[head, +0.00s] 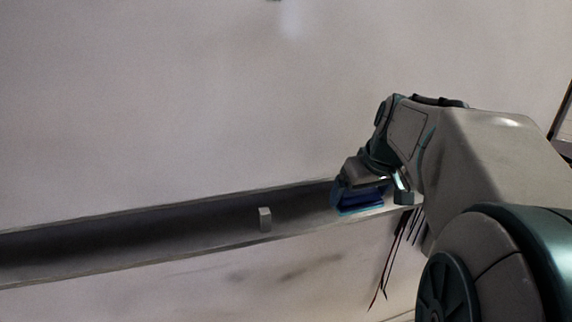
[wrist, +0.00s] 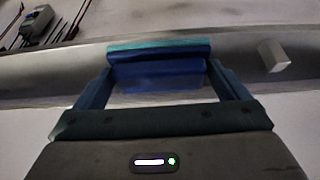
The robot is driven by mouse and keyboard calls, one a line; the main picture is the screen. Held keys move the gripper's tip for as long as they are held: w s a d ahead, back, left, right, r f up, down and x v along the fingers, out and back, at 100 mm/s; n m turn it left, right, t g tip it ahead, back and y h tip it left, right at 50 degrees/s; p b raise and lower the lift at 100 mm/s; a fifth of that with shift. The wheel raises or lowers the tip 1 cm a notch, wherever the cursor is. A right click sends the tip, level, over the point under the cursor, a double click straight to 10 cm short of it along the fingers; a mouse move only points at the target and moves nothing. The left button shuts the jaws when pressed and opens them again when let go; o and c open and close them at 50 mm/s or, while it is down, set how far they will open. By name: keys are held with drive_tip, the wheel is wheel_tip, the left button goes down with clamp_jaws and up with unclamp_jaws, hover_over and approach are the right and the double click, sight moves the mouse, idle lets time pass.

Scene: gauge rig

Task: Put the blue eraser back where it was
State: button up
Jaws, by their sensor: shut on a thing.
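The blue eraser (wrist: 158,75) is between the two fingers of my gripper (wrist: 160,85) in the wrist view. It has a blue body and a teal strip along its far edge. My gripper is shut on it, with one finger at each end. In the head view my gripper (head: 370,196) is at the right part of a long ledge, and the blue eraser (head: 360,203) shows below it, partly hidden by the fingers. I cannot tell whether the eraser touches the ledge.
A long grey ledge (head: 150,240) runs along the pale wall. A small light block (head: 265,219) stands on it, left of my gripper; it also shows at the right in the wrist view (wrist: 273,56). Dark wires (head: 397,245) hang right of the gripper. The ledge's left part is clear.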

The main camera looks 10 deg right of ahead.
drive_tip(key=w+f, duration=0.1)
drive_tip(key=w, duration=0.1)
drive_tip(key=w+f, duration=0.1)
drive_tip(key=w+f+p, duration=0.1)
drive_tip(key=w, duration=0.1)
drive_tip(key=shift+w+f, duration=0.2)
drive_tip(key=shift+w, duration=0.15)
drive_tip(key=shift+f+p, duration=0.3)
drive_tip(key=shift+f, duration=1.7)
drive_tip(key=o, duration=0.9)
drive_tip(key=shift+o, duration=0.2)
drive_tip(key=b+v, duration=0.1)
drive_tip(key=v, duration=1)
drive_tip(key=shift+s+r, duration=0.1)
drive_tip(key=shift+r, duration=0.2)
drive_tip(key=shift+s+a, duration=0.25)
drive_tip(key=shift+a, duration=0.05)
drive_tip(key=s+a+f+g, duration=0.1)
drive_tip(key=s+a+f, duration=1)
drive_tip(key=s+a, duration=0.2)
drive_tip(key=shift+s+a+f+g, duration=0.2)
drive_tip(key=shift+s+g, duration=0.1)
drive_tip(key=shift+s, duration=0.25)
